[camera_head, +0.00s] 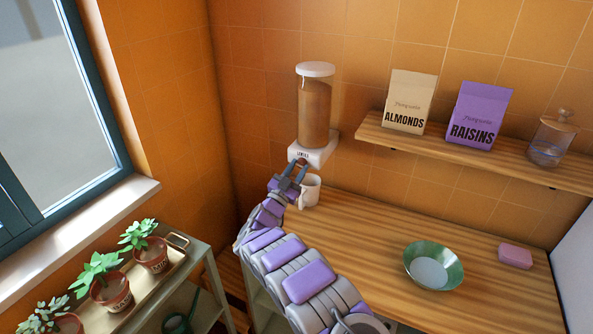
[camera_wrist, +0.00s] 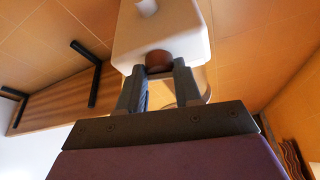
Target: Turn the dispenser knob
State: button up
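The dispenser (camera_head: 315,112) is a clear upright cylinder of brown contents with a white lid, on a white base (camera_head: 318,150) fixed to the tiled wall. Its base (camera_wrist: 160,30) fills the top middle of the wrist view. The round reddish-brown knob (camera_wrist: 159,61) shows on the base, between my fingertips. My gripper (camera_head: 291,172) is at the front of the base in the head view. In the wrist view my gripper (camera_wrist: 160,75) has its fingers apart, one on each side of the knob. Whether they touch it is unclear.
A white mug (camera_head: 310,190) stands on the wooden counter (camera_head: 365,225) just below the gripper. A green bowl (camera_head: 433,266) and pink block (camera_head: 515,256) are farther right. A wall shelf (camera_head: 470,152) holds two bags and a jar. Potted plants (camera_head: 150,253) stand at left.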

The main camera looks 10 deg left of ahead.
jog(key=c, duration=0.5)
jog(key=shift+o, duration=0.2)
jog(key=m+g+h+p, duration=0.1)
jog(key=m, duration=0.2)
jog(key=m+g+h+p, duration=0.1)
jog(key=m+p, duration=0.1)
jog(key=m, duration=0.1)
jog(key=shift+a+r+m, duration=0.1)
jog(key=shift+a+m, duration=0.1)
jog(key=shift+m, duration=0.1)
jog(key=o, duration=1)
jog(key=p+v, duration=0.2)
jog(key=v, duration=1.5)
jog(key=shift+a, duration=0.3)
